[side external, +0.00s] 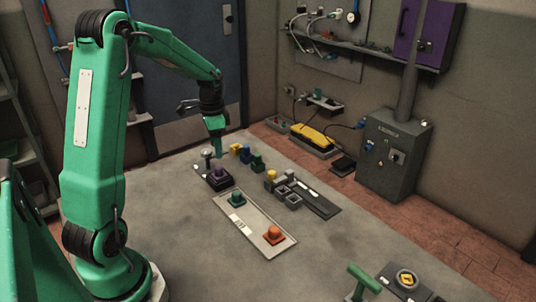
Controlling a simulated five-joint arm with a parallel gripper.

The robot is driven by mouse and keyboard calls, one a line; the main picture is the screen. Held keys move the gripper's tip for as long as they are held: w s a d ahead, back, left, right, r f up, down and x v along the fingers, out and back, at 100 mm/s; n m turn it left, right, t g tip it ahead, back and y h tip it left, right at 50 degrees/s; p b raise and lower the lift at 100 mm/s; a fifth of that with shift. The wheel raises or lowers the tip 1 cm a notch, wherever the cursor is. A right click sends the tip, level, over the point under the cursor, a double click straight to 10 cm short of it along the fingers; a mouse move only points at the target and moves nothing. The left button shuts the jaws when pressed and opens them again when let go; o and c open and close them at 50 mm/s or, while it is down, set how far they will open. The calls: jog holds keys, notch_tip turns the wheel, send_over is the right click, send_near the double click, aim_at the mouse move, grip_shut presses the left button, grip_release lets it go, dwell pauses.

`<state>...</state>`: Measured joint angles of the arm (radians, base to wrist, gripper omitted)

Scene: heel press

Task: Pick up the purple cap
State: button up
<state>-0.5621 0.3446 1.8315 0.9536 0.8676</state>
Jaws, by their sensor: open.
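The purple cap (220,173) sits on a dark square base on the grey work surface, at the middle left. My gripper (217,156) points down from the green arm and hangs just above the purple cap. The jaws are open, but the fingers are small and dark here. I cannot tell whether the fingertips touch the cap. No thing shows between them.
A pale tray (252,222) in front holds a green cap (236,199) and an orange cap (274,233). A grey knob (207,154) stands close on the left. Blue and green blocks (257,162) and a yellow cap (271,175) stand to the right.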

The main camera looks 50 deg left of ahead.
aim_at(218, 167)
jog(key=shift+a+f, duration=0.45)
jog(key=shift+f, duration=1.25)
jog(key=shift+f, duration=0.1)
jog(key=shift+d+f, duration=0.1)
jog(key=shift+f, duration=2.4)
jog(key=shift+c, duration=0.2)
jog(key=c, duration=1)
